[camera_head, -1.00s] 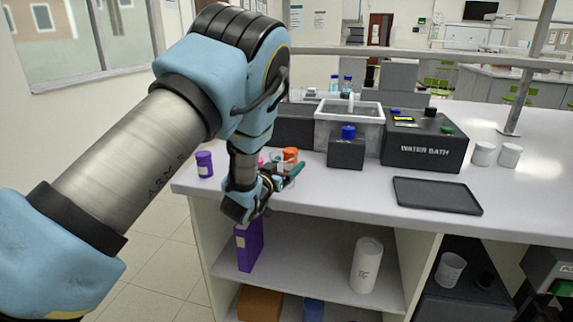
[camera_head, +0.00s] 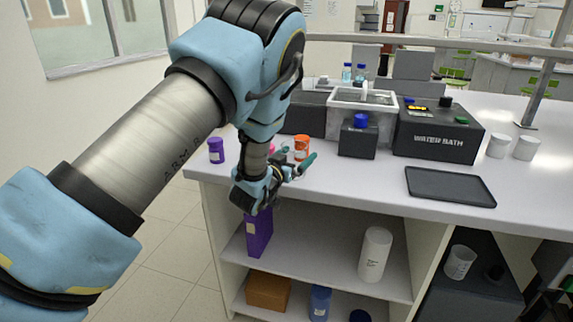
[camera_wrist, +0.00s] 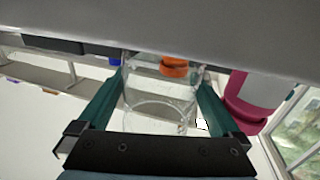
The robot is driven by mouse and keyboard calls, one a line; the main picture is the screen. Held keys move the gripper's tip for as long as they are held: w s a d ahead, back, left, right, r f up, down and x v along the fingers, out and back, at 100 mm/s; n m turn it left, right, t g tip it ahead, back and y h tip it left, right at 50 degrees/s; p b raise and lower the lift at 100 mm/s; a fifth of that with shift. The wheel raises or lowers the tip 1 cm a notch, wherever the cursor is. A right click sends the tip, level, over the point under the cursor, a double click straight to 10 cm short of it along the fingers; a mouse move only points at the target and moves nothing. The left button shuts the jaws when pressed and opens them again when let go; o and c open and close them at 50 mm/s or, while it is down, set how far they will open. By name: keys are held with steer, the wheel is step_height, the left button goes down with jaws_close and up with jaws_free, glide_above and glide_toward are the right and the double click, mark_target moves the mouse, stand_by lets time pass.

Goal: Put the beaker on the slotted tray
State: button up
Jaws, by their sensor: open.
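A clear glass beaker (camera_wrist: 158,105) stands out in the wrist view, lying between the two teal fingers of my gripper (camera_wrist: 162,84). The fingers are open on either side of it, and I cannot tell whether either touches the glass. In the head view my gripper (camera_head: 296,160) is at the left front edge of the bench, and my wrist and fingers hide most of the beaker. A flat dark tray with a low rim (camera_head: 450,187) lies on the right of the bench. I cannot make out slots in it.
An orange container (camera_head: 302,147) is just behind my gripper, with a purple jar (camera_head: 216,151) to its left. A dark block with a blue top (camera_head: 358,140) and the water bath (camera_head: 437,132) stand further back. Two white jars (camera_head: 512,147) are behind the tray. The bench between is clear.

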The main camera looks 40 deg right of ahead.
steer(key=b+v, duration=0.3)
steer(key=v, duration=0.8)
steer(key=shift+b, duration=0.4)
steer(key=shift+a, duration=0.1)
steer(key=w+a+n+t+y, duration=0.4)
steer(key=w+a+y, duration=0.2)
steer(key=w+a, duration=0.45)
steer(key=w+a+f+n+g+y, duration=0.1)
steer(key=w+a+n+y, duration=0.15)
steer(key=a, duration=0.65)
steer(key=w+a+f+n+g+y, duration=0.1)
steer(key=w+a+n+y, duration=0.2)
steer(key=a, duration=0.5)
steer(key=s+a+n+g+y, duration=0.1)
steer(key=s+a+g+y, duration=0.1)
steer(key=s+a, duration=0.5)
steer(key=s+a+r+n+g+y, duration=0.1)
steer(key=s+a+n+g+y, duration=0.1)
steer(key=s+a, duration=0.5)
steer(key=a+g+y, duration=0.1)
steer(key=a+g, duration=0.1)
steer(key=a, duration=0.4)
steer(key=shift+a, duration=0.25)
